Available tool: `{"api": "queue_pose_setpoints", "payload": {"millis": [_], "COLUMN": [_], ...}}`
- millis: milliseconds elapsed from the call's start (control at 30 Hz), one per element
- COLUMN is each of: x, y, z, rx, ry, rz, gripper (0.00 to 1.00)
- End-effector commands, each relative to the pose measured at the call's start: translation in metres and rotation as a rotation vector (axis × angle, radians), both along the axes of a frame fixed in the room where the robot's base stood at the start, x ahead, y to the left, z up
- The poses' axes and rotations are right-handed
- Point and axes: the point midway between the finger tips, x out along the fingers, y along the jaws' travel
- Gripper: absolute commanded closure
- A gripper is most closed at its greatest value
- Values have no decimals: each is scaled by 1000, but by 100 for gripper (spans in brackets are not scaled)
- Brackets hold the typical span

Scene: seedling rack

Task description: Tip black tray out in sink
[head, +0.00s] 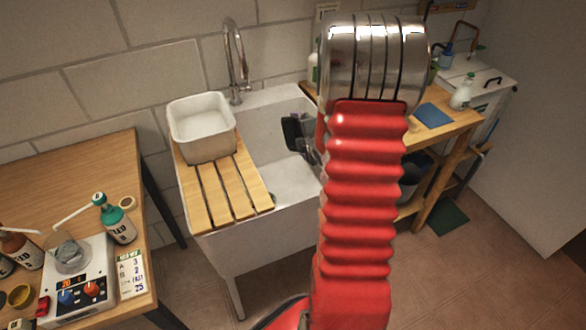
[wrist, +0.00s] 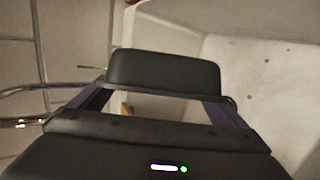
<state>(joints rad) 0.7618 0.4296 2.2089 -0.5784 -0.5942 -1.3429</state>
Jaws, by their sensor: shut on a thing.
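The black tray (head: 292,133) is held above the basin of the white sink (head: 270,118), just left of my red arm in the head view. It appears turned on its side. In the wrist view a dark panel, apparently part of the tray (wrist: 165,72), is between the dark purple fingers of my gripper (wrist: 160,105). My gripper is shut on it; my arm hides part of it in the head view. I cannot see what the tray holds. The sink's white wall and basin also show in the wrist view (wrist: 265,75).
A white tub (head: 204,150) stands on the slatted wooden drainer (head: 225,195) at the sink's left. The chrome tap (head: 236,60) rises behind the sink. A wooden table (head: 70,180) with bottles and a hotplate stirrer (head: 78,285) is at left. A wooden bench (head: 450,125) is at right.

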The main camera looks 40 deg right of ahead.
Motion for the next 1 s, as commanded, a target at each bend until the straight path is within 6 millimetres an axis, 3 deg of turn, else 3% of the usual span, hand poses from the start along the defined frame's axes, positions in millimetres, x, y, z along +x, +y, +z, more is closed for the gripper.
{"api": "queue_pose_setpoints", "payload": {"millis": [1000], "x": [1], "y": [-9], "z": [0], "rx": [70], "ry": [-5], "rz": [5], "gripper": [30]}}
